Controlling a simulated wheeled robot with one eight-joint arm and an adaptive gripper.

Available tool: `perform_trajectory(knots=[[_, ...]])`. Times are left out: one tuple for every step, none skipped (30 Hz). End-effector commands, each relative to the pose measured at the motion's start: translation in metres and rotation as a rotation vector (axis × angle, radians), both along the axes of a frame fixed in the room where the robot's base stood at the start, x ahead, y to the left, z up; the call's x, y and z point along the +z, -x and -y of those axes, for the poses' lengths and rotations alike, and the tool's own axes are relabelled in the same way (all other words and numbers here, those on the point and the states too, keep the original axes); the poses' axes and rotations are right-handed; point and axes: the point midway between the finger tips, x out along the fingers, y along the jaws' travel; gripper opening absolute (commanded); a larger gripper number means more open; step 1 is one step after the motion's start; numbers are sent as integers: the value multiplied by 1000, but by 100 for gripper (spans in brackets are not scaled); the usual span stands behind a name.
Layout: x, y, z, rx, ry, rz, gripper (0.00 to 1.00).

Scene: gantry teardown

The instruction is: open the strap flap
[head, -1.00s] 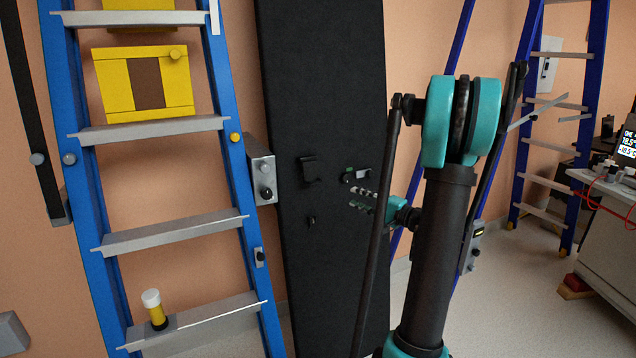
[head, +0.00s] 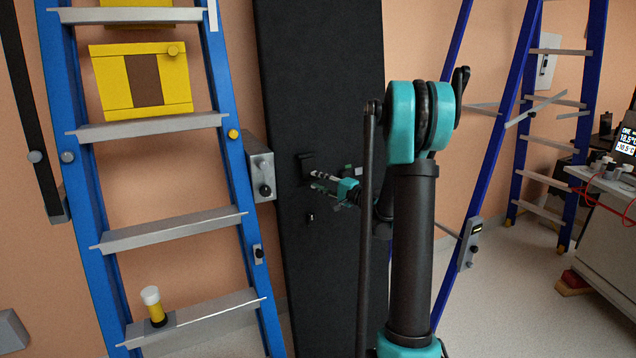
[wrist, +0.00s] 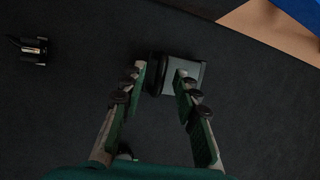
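The black flap (head: 307,163), which I take to be the strap flap, sits on the tall dark panel (head: 325,70) beside the blue ladder. In the wrist view, a small block with a pale grey face and a black edge (wrist: 183,76) appears to be this flap. My gripper (head: 316,180) is just below and right of the flap in the head view. In the wrist view my gripper (wrist: 160,72) is open, with its two fingertips on either side of the block's black edge. I cannot tell whether they touch it. Nothing is visibly held.
A small metal-and-black fitting (wrist: 33,48) is on the panel, at left in the wrist view. A small knob (head: 310,216) is lower on the panel. A grey box (head: 260,168) stands beside the blue ladder (head: 225,100), left of the flap.

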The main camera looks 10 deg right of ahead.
Motion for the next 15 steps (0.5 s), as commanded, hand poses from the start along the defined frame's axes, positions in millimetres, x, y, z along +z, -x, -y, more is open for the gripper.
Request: perform_trajectory(knots=[[0, -2, -2, 1, 0, 0, 31], [0, -2, -3, 1, 0, 0, 31], [0, -3, -3, 1, 0, 0, 31], [0, -3, -3, 1, 0, 0, 31], [0, -3, -3, 1, 0, 0, 31], [0, -3, -3, 1, 0, 0, 31], [0, -3, -3, 1, 0, 0, 31], [0, -3, -3, 1, 0, 0, 31], [0, -3, -3, 0, 0, 0, 31], [0, -3, -3, 0, 0, 0, 31], [0, -3, -3, 0, 0, 0, 28], [0, -3, -3, 0, 0, 0, 23], [0, -3, -3, 0, 0, 0, 20], [0, -3, -3, 0, 0, 0, 16], [0, -3, -3, 0, 0, 0, 11]])
